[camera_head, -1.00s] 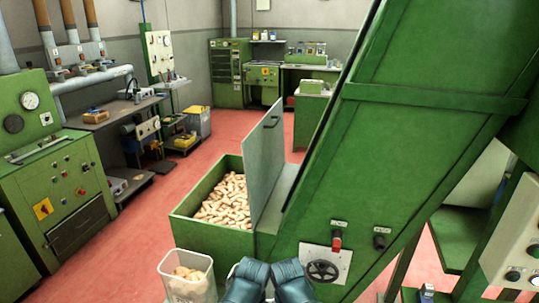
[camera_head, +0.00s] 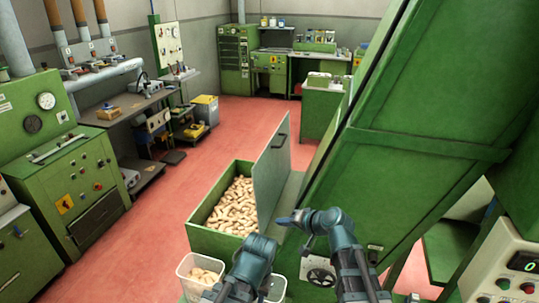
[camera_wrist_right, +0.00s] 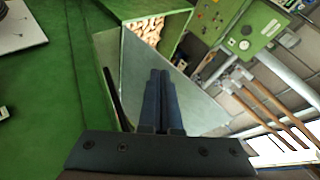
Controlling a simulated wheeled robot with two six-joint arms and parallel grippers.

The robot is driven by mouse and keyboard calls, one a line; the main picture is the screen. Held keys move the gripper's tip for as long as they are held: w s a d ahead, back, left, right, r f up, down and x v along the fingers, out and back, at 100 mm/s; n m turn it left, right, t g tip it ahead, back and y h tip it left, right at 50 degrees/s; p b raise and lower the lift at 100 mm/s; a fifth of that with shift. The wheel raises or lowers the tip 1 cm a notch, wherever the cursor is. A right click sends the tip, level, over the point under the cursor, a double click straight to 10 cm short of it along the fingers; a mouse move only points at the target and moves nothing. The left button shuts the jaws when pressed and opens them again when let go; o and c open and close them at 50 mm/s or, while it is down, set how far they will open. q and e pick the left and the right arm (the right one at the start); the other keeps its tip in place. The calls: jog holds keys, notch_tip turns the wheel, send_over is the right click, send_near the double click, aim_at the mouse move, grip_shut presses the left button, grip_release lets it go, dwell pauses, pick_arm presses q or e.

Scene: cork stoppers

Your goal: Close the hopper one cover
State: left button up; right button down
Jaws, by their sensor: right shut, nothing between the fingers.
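The hopper (camera_head: 205,240) is an open green box full of cork stoppers (camera_head: 238,206). Its grey-green cover (camera_head: 270,180) stands upright at the right side of the box and has a dark handle near its top. My right gripper (camera_head: 282,220) is shut and empty, pointing left beside the lower part of the cover on its right side. In the right wrist view the shut fingers (camera_wrist_right: 160,75) point along the cover's flat face (camera_wrist_right: 195,105), with corks (camera_wrist_right: 146,28) beyond. Contact with the cover cannot be told. My left forearm shows at the bottom; its gripper is not visible.
A large green sloped machine housing (camera_head: 400,160) rises close on the right, with a handwheel (camera_head: 320,277) low on its front. A white bin of corks (camera_head: 200,272) stands before the hopper. Red floor (camera_head: 170,215) is free to the left.

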jog(key=w+a+r+m+t+y, duration=0.2)
jog(key=w+r+m+t, duration=0.15)
jog(key=w+r, duration=0.3)
jog(key=m+t+h, duration=0.1)
jog(key=m+t, duration=0.3)
jog(key=m, duration=0.1)
send_near(264, 154)
jog(key=x, duration=0.5)
jog(key=shift+w+a, duration=0.2)
jog(key=shift+w, duration=0.1)
jog(key=shift+a, duration=0.1)
